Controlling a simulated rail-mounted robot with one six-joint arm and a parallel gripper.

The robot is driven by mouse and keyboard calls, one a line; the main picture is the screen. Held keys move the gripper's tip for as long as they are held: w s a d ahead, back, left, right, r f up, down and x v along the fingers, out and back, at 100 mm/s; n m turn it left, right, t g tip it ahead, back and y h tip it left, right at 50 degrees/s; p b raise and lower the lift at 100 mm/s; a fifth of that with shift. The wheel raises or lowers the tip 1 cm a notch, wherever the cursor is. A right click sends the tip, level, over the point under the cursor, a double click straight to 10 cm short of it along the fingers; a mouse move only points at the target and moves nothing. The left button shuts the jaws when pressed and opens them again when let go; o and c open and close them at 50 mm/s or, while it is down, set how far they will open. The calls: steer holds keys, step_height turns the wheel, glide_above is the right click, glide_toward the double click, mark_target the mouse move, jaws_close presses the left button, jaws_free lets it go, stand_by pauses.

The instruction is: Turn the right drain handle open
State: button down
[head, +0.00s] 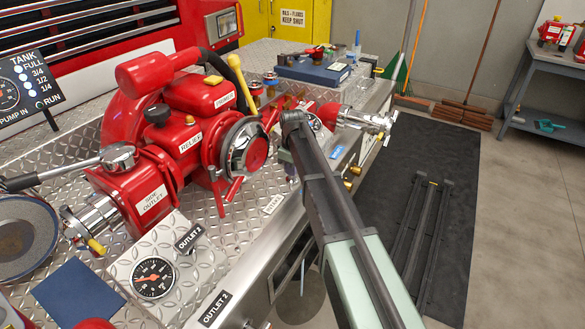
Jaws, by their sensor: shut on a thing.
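My arm reaches up from the bottom of the head view to a dark joint in front of the red pump (190,150). My gripper does not show; the arm hides whatever lies behind that joint. At the pump's right side, a red outlet with a chrome end (368,121) points right. A small yellow handle (381,136) shows at this chrome end and may be the right drain handle; its position is too small to judge. A similar yellow handle (97,246) sits below the left chrome outlet (92,222).
Brass fittings (350,184) protrude from the deck's side. A blue case (313,70) lies behind; a black mat (440,160) covers the floor at right.

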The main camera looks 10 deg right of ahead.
steer(key=c, duration=1.2)
jaws_free()
steer(key=shift+o, duration=0.2)
step_height(320, 180, up, 11)
steer(key=p, duration=1.1)
steer(key=shift+f, duration=0.1)
